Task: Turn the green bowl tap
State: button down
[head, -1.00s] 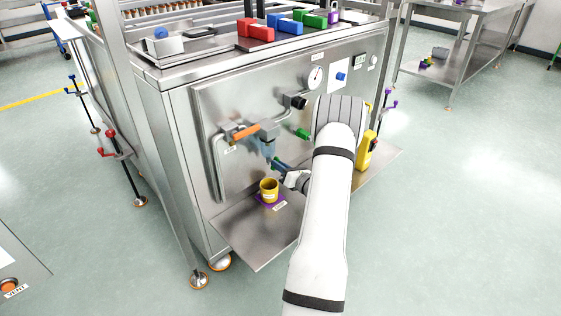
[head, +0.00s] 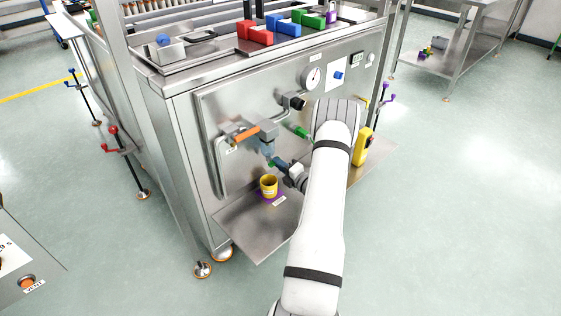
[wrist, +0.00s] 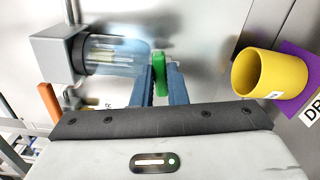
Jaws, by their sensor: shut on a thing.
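The green bowl tap (wrist: 159,70) is a small green lever at the end of a clear bowl (wrist: 122,54) under a grey housing (wrist: 58,54). My gripper (wrist: 161,82) has its two blue fingers on either side of the tap and is shut on it. In the head view my gripper (head: 277,163) is just below the clear bowl (head: 267,149), where only a bit of green shows. My forearm hides part of the panel behind.
A yellow cup (head: 268,186) stands on a purple mat (head: 278,197) on the steel shelf (head: 243,224), just below my gripper. Another green handle (head: 299,132) is on the panel above. An orange lever (head: 245,134) and a yellow device (head: 363,147) are nearby.

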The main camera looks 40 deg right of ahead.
jog(key=shift+m+p, duration=0.45)
jog(key=shift+m, duration=0.65)
jog(key=c, duration=1.4)
grip_release()
jog(key=shift+c, duration=0.2)
jog(key=s, duration=0.7)
jog(key=shift+s+d+p, duration=0.35)
jog(key=shift+p, duration=0.05)
